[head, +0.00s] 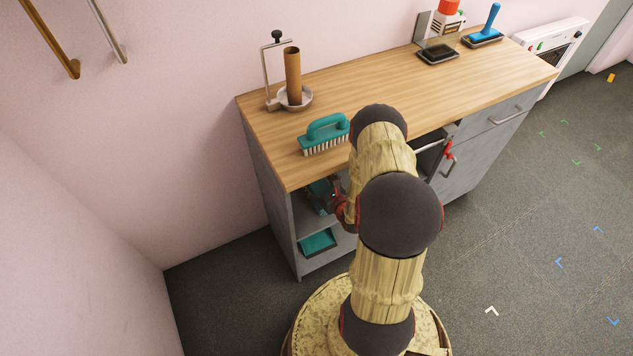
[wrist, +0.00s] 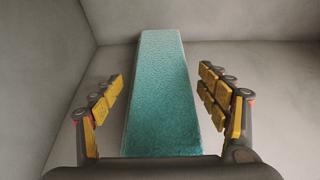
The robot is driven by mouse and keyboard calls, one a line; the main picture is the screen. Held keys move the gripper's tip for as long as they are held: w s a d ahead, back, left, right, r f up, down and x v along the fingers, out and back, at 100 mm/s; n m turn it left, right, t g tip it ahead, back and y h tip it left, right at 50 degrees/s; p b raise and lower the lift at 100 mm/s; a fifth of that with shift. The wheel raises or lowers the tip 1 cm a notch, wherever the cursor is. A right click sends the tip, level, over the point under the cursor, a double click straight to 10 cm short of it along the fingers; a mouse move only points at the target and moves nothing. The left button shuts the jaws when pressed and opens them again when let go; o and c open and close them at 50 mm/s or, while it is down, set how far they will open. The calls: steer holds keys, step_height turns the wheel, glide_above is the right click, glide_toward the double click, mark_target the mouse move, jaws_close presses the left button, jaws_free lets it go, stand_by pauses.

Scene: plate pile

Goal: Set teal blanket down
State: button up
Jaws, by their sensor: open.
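The teal blanket (wrist: 160,90) is a long, folded, textured slab in the wrist view. It lies inside a grey compartment and runs away from me toward the back wall. My gripper (wrist: 164,92) is open, with one finger on each side of the blanket and a visible gap at both sides. In the head view, my arm reaches into the upper open shelf of the cabinet. A teal patch (head: 320,192) shows there beside my gripper, which is mostly hidden by the arm and the worktop.
The cabinet's wooden worktop (head: 400,90) overhangs the shelf. A teal brush (head: 324,134) and a brown tube (head: 293,75) on a holder stand on it. A teal item (head: 317,243) lies on the lower shelf. Grey compartment walls (wrist: 62,60) enclose my gripper. Open floor (head: 520,220) lies to the right.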

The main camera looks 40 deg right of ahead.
steer(key=p+v, duration=0.3)
steer(key=v, duration=0.8)
steer(key=shift+s+p, duration=0.15)
steer(key=shift+p, duration=0.25)
